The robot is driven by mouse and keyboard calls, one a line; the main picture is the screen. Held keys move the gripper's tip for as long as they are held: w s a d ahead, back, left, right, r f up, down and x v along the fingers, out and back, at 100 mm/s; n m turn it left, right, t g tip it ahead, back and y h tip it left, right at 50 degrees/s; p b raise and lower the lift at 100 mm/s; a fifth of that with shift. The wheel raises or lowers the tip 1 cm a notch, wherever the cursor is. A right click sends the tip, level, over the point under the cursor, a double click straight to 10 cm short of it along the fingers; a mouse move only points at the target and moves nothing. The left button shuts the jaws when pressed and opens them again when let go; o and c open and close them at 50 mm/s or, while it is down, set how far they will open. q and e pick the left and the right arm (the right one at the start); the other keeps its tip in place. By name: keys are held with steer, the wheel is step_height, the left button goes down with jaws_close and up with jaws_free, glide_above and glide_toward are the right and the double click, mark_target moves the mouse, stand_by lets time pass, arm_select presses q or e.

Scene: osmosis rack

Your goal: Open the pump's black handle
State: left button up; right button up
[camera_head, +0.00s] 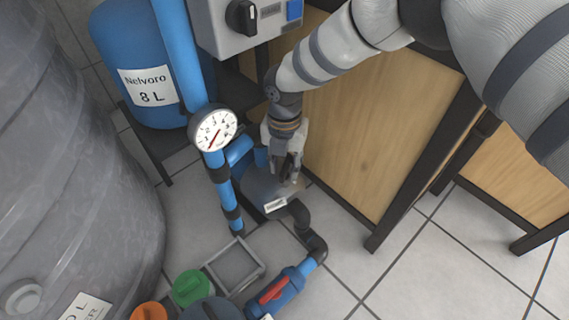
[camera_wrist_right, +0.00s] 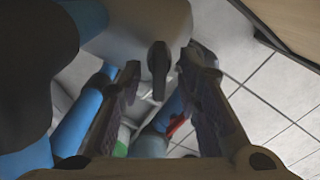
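The pump (camera_head: 262,192) is a grey body with a label, low beside the wooden cabinet in the head view. My right gripper (camera_head: 288,168) points down just above it and hides part of its top. In the right wrist view the black handle (camera_wrist_right: 158,68) shows between the two fingers of my right gripper (camera_wrist_right: 160,80), against the pale pump body (camera_wrist_right: 138,32). The fingers are apart, with a gap on both sides of the handle. I cannot pick out the handle in the head view. My left gripper is not in view.
A blue pipe with a gauge (camera_head: 213,128) stands left of the pump. A red-handled valve (camera_head: 274,290) lies below it. A large grey tank (camera_head: 70,170) fills the left. A wooden cabinet (camera_head: 370,130) stands close on the right. Tiled floor is free at lower right.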

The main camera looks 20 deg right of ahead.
mark_target(285, 168)
step_height(285, 168, up, 12)
stand_by(0.4)
steer(key=shift+s, duration=0.1)
